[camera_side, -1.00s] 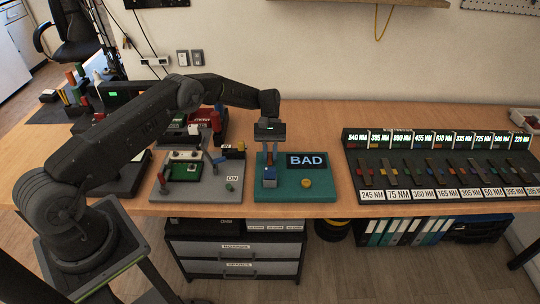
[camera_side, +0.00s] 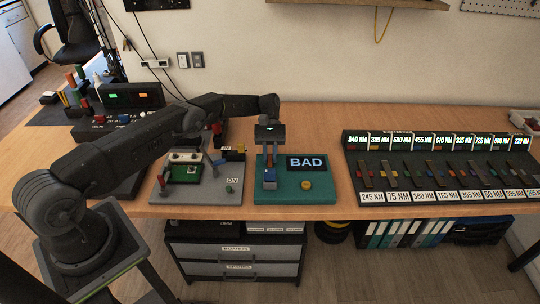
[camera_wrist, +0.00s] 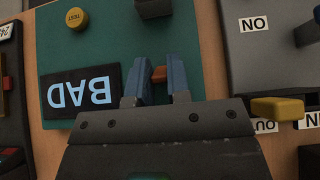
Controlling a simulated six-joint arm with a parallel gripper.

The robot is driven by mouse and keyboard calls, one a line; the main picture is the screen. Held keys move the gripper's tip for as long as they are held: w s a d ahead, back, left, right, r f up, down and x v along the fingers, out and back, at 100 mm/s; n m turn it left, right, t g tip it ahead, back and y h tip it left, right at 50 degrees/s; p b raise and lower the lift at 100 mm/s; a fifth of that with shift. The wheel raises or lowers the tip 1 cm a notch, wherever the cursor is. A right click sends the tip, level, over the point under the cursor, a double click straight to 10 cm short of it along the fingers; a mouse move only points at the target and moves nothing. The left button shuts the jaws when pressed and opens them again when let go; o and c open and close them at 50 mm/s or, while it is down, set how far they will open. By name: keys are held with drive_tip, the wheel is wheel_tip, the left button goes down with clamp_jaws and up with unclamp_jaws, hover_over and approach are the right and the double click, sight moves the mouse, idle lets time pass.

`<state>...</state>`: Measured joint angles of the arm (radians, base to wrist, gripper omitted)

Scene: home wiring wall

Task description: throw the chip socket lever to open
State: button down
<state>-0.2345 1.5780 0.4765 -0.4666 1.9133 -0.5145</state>
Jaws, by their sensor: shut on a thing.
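The teal board (camera_side: 322,195) carries the BAD display (camera_side: 307,162) and a round yellow button (camera_side: 305,185). The button, marked TEST, also shows in the wrist view (camera_wrist: 76,18). A small block (camera_side: 269,183), bluish-grey in the side view, stands at the board's left part. The orange-brown lever tip (camera_wrist: 159,74) shows between my blue fingers in the wrist view. My gripper (camera_wrist: 161,68) is shut on it, above the board; it also shows in the side view (camera_side: 270,157). The fingers hide most of the lever, so its tilt is hard to tell.
A grey panel (camera_side: 214,190) with switches and an ON label lies close to the left. A dark rack (camera_side: 435,180) with labelled slots stands to the right. A two-light box (camera_side: 133,95) stands at the back left. The table behind the teal board is clear.

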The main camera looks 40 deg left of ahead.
drive_tip(key=c, duration=1.1)
unclamp_jaws()
wheel_tip(320, 180, up, 5)
drive_tip(key=shift+f, duration=0.2)
drive_tip(key=s+a+r, duration=0.2)
drive_tip(key=a, duration=0.1)
drive_tip(key=s+a+r, duration=0.2)
drive_tip(key=a, duration=0.1)
drive_tip(key=s+a+r, duration=0.2)
drive_tip(key=a, duration=0.2)
drive_tip(key=shift+s+r, duration=0.1)
drive_tip(key=shift+r, duration=0.1)
